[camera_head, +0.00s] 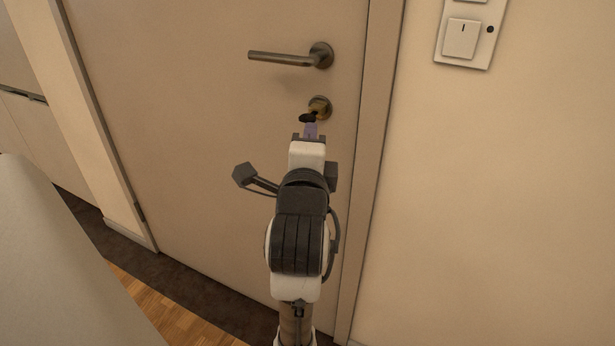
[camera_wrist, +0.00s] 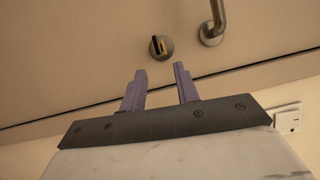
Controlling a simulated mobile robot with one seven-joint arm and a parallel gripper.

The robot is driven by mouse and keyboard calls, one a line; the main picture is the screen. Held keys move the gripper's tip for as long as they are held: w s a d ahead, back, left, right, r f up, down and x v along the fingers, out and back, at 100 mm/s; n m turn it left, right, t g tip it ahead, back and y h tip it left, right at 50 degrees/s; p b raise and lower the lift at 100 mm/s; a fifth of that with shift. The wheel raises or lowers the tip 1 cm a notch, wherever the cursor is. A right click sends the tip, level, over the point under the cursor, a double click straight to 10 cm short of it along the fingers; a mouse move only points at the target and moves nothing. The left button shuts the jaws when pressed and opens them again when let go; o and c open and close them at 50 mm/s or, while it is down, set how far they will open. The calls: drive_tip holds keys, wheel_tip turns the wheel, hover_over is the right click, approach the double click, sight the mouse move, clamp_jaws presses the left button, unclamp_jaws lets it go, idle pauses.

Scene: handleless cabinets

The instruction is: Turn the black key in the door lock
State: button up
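The black key (camera_head: 307,118) sits in the round door lock (camera_head: 321,105), below the door handle, in the head view. In the wrist view the lock (camera_wrist: 167,49) is a round metal plate with the dark key (camera_wrist: 155,47) and a brass-coloured strip at its middle. My gripper (camera_head: 311,127) is just below the key in the head view. In the wrist view its two purple fingers (camera_wrist: 160,71) are apart with nothing between them. The key lies beyond the fingertips, roughly in line with the gap. I cannot tell the exact distance.
The metal door handle (camera_head: 285,58) is above the lock and points left; it also shows in the wrist view (camera_wrist: 214,25). The door (camera_head: 190,130) looks closed in its frame. A light switch (camera_head: 461,38) is on the wall at right.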

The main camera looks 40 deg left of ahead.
drive_tip(key=shift+s+f+b, duration=0.1)
drive_tip(key=shift+f+b, duration=0.2)
drive_tip(key=shift+b, duration=0.9)
drive_tip(key=b+v, duration=0.1)
drive_tip(key=b, duration=0.1)
drive_tip(key=b+v, duration=0.4)
drive_tip(key=shift+d+r+b, duration=0.15)
drive_tip(key=shift+r+b, duration=0.15)
drive_tip(key=shift+b, duration=0.1)
drive_tip(key=shift+s, duration=0.1)
